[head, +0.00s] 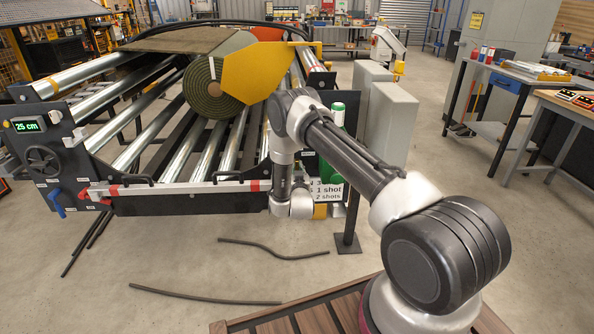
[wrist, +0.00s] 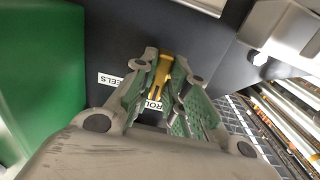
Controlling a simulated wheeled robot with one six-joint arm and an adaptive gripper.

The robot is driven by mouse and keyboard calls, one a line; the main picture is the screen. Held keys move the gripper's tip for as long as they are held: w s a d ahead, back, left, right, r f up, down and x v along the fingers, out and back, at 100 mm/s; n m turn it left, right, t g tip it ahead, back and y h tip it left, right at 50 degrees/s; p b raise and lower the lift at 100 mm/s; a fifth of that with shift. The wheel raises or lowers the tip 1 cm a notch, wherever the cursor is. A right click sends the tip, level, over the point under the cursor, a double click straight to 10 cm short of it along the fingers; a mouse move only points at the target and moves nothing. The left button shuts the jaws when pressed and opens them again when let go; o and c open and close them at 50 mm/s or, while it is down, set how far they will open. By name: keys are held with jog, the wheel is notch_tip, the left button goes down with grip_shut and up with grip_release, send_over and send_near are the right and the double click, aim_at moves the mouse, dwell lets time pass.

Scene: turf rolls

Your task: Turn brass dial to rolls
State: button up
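The brass dial (wrist: 163,78) shows in the wrist view as a narrow yellow bar on a dark panel (wrist: 205,40). Its lower end lies by a white label (wrist: 153,105) reading "ROL", partly hidden by my gripper. Another label (wrist: 110,79) ending in "EELS" is to the left. My gripper (wrist: 165,68) has its green-padded fingers on both sides of the bar, closed in on it with little or no gap visible. In the head view my arm hides the dial and the fingers.
A green part (wrist: 40,70) stands close on the left in the wrist view. In the head view, the roller machine carries a turf roll (head: 212,88) beside a yellow plate (head: 262,75). Grey cabinets (head: 392,125) stand right of it. Dark strips (head: 205,297) lie on the floor.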

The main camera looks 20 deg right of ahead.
jog(key=o, duration=0.3)
jog(key=v, duration=1.2)
